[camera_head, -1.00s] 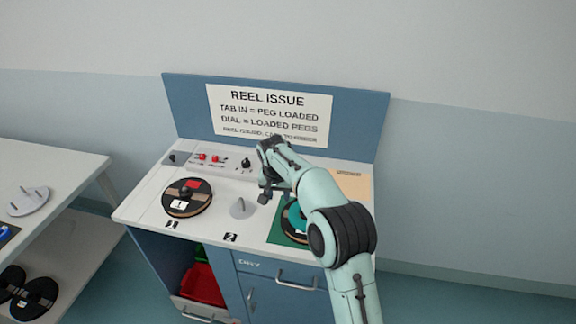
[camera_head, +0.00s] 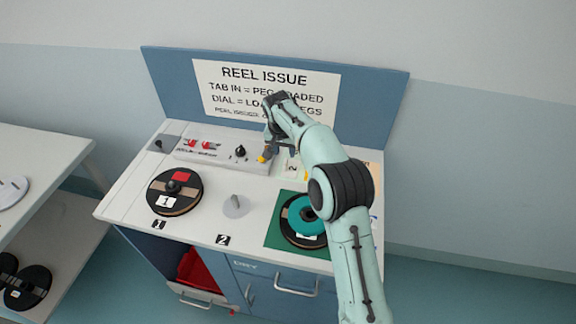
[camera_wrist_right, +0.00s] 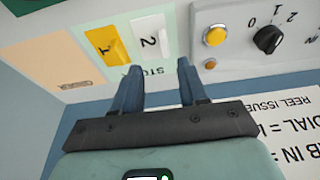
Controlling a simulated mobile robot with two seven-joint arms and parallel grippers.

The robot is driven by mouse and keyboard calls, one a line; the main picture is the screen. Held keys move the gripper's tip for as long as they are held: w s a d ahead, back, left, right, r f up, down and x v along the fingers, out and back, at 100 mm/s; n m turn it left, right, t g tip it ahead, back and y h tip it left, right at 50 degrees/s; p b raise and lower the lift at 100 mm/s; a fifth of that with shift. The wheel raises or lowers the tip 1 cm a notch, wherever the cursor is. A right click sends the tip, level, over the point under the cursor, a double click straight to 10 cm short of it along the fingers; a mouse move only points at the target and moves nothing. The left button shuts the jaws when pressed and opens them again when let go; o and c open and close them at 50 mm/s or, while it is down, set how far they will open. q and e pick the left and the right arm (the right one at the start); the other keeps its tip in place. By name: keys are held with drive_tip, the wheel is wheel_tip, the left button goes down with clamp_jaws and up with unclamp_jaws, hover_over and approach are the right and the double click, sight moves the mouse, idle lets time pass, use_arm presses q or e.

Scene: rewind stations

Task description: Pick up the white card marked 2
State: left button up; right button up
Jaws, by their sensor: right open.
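In the head view the white card (camera_head: 291,170) shows just below my right gripper (camera_head: 279,150), partly covered by the arm. In the wrist view my right gripper (camera_wrist_right: 158,72) is open, its two fingers spread with nothing between them. The card lies a little beyond the fingertips, apart from them. My left gripper is not in view.
A control panel with a black knob (camera_head: 240,151) and yellow button (camera_head: 261,159) stands beside the cards. The sign board (camera_head: 372,105) rises behind. A teal-hubbed reel (camera_head: 304,215) lies on a green mat (camera_head: 276,238); another reel (camera_head: 174,191) and a bare peg (camera_head: 236,206) are left.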

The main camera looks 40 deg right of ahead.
sight(285, 162)
drive_tip(key=x, duration=0.6)
drive_tip(key=w+x, duration=0.1)
drive_tip(key=x, duration=0.2)
drive_tip(key=shift+s+r, duration=0.1)
drive_tip(key=shift+r, duration=0.05)
drive_tip(key=shift+s, duration=0.1)
clamp_jaws()
